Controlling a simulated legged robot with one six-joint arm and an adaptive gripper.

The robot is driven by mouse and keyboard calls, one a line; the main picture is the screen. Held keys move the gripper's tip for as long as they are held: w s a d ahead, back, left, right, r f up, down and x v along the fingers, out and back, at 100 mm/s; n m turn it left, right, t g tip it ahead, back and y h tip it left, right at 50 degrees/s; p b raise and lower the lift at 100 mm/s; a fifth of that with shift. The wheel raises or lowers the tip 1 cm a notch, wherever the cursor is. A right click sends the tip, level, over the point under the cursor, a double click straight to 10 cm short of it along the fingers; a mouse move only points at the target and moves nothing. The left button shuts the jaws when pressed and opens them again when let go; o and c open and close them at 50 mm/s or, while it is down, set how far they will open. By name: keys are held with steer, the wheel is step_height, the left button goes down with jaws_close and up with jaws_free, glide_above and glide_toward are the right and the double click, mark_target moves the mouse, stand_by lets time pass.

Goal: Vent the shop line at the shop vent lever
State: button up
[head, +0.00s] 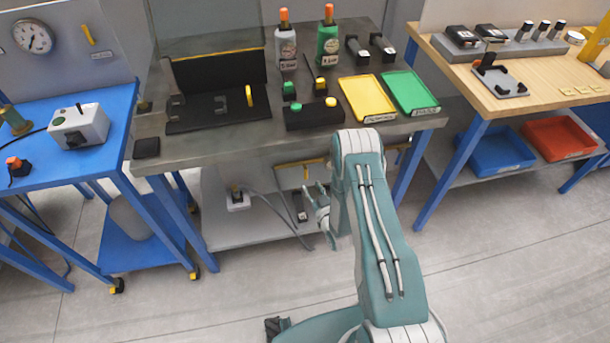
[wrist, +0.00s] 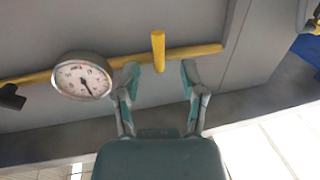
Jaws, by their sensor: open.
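In the wrist view, a short yellow lever (wrist: 158,46) stands out across a yellow pipe (wrist: 205,51) on a grey panel. I take it for the shop vent lever; no label is readable. A round white dial gauge (wrist: 82,76) sits on the pipe left of the lever, its needle pointing down and right. My gripper (wrist: 159,76) is open, one finger on each side of the lever's lower end, with a gap on both sides.
The grey table (head: 215,140) stands over my gripper, holding bottles, a yellow tray (head: 367,98) and a green tray (head: 409,91). A blue table (head: 95,160) stands left, with a wall gauge (head: 33,37) and yellow handle (head: 87,34) behind. The floor in front is clear.

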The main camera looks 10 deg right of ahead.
mark_target(306, 177)
steer(key=w, duration=0.4)
steer(key=w+a, duration=0.1)
steer(key=shift+w, duration=0.4)
jaws_close()
